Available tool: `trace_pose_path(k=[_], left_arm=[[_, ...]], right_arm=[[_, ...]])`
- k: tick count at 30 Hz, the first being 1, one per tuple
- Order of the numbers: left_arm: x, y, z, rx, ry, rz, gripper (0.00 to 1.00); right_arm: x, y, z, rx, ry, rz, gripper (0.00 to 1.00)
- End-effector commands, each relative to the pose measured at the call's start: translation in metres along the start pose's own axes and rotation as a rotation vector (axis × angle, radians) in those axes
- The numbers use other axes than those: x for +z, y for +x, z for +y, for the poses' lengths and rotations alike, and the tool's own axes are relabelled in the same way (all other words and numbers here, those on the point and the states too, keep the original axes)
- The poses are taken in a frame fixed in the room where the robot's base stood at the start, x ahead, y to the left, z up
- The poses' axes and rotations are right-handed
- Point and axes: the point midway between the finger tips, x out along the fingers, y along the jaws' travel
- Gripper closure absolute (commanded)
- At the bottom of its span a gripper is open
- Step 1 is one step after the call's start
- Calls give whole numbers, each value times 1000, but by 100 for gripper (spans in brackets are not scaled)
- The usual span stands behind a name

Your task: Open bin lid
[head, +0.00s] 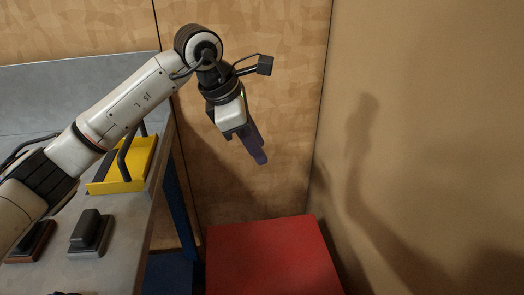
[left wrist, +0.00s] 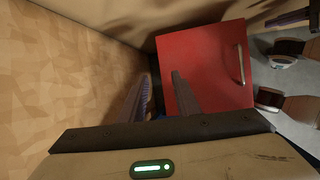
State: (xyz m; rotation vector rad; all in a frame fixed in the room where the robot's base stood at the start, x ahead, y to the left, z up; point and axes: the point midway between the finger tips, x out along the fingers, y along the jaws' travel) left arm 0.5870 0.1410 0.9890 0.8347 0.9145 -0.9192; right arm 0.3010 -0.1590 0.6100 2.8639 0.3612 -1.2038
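The bin's red lid (head: 270,258) is at the bottom centre of the head view, lying flat and looking closed. It also shows in the left wrist view (left wrist: 208,60), with a pale bar handle (left wrist: 239,64) near one edge. My left gripper (head: 258,158) hangs above the lid with its purple fingers pointing down, clear of it. In the left wrist view its two fingers (left wrist: 162,76) are apart with nothing between them. The bin's body below the lid is mostly hidden. My right gripper is not seen.
A grey workbench (head: 130,235) stands left of the bin, with a yellow tray (head: 118,180) and dark-handled blocks (head: 90,232) on it. A wooden panel wall (head: 275,60) is behind and a plain tan wall (head: 430,110) is close on the right.

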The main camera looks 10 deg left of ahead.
Motion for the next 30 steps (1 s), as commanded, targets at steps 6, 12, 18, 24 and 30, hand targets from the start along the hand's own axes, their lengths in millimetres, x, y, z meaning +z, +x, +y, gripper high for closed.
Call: trace_pose_path(k=[6, 12, 18, 24, 30], left_arm=[[0, 26, 0, 0, 1, -1, 70], [0, 32, 0, 1, 1, -1, 70], [0, 31, 0, 1, 1, -1, 77], [0, 31, 0, 1, 1, -1, 100], [0, 31, 0, 1, 1, -1, 100]], right_arm=[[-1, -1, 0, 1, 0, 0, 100], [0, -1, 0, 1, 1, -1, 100], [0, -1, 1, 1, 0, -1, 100], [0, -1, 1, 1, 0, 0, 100], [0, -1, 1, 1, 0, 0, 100]])
